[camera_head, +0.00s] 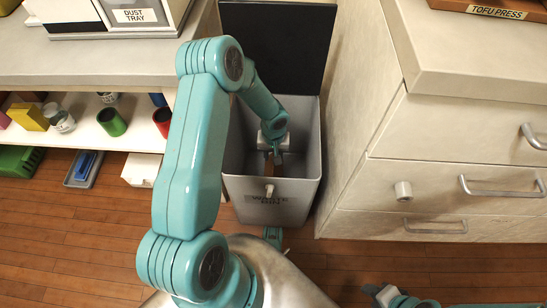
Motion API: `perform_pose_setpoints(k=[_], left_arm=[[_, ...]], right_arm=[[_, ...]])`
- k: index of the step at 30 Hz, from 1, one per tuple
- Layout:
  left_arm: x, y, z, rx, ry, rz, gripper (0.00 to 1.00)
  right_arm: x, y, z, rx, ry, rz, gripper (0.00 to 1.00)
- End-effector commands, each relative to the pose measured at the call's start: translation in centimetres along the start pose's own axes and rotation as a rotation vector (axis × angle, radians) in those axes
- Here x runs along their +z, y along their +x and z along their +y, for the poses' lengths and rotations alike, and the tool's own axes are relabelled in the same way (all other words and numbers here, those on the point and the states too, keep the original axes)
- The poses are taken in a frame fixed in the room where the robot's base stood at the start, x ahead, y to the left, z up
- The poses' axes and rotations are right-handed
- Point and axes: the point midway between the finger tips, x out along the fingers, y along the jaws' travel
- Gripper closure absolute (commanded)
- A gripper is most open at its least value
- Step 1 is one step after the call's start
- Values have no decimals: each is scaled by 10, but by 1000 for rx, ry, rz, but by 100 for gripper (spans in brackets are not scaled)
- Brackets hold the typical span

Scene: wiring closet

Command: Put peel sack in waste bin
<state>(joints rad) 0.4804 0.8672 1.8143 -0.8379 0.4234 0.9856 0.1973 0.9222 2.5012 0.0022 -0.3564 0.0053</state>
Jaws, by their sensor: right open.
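The waste bin (236,188) is a grey open-topped box with a label on its front. Its black lid (278,45) stands open at the back. A small brown patch (268,168) shows by the fingertips, low in the bin. It may be the peel sack, but the gripper and front wall hide most of it, so I cannot tell. No other sack is in view.
A drawer cabinet (458,135) stands close on the right, with a tofu press (490,10) on top. On the left, a counter (110,58) holds a dust tray box (130,17), with several small containers on the shelf (85,135) below. Wooden floor (80,240) lies in front.

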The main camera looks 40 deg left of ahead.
Motion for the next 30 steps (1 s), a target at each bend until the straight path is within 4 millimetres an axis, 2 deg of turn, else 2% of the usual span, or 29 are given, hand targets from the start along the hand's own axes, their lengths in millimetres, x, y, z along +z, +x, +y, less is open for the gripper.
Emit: perform_pose_setpoints(k=[1, 3, 9, 13, 23, 26, 30], left_arm=[[0, -19, 0, 1, -1, 2, 65], [-1, -35, 0, 2, 0, 3, 65], [0, -65, 0, 1, 0, 1, 65], [0, -71, 0, 0, 0, -1, 65], [0, -73, 0, 0, 0, -1, 65], [0, -85, 0, 0, 0, 0, 65], [0, -115, 0, 0, 0, 0, 65]], right_arm=[[1, -10, -4, 0, -4, -3, 57], [3, -14, -7, -1, -8, -8, 57], [6, -22, -12, -2, -17, -17, 57], [7, -23, -13, -2, -19, -19, 57], [7, -24, -13, -2, -19, -19, 57], [7, -35, -17, -2, -20, -19, 57], [8, -62, -28, -3, -23, -22, 57]])
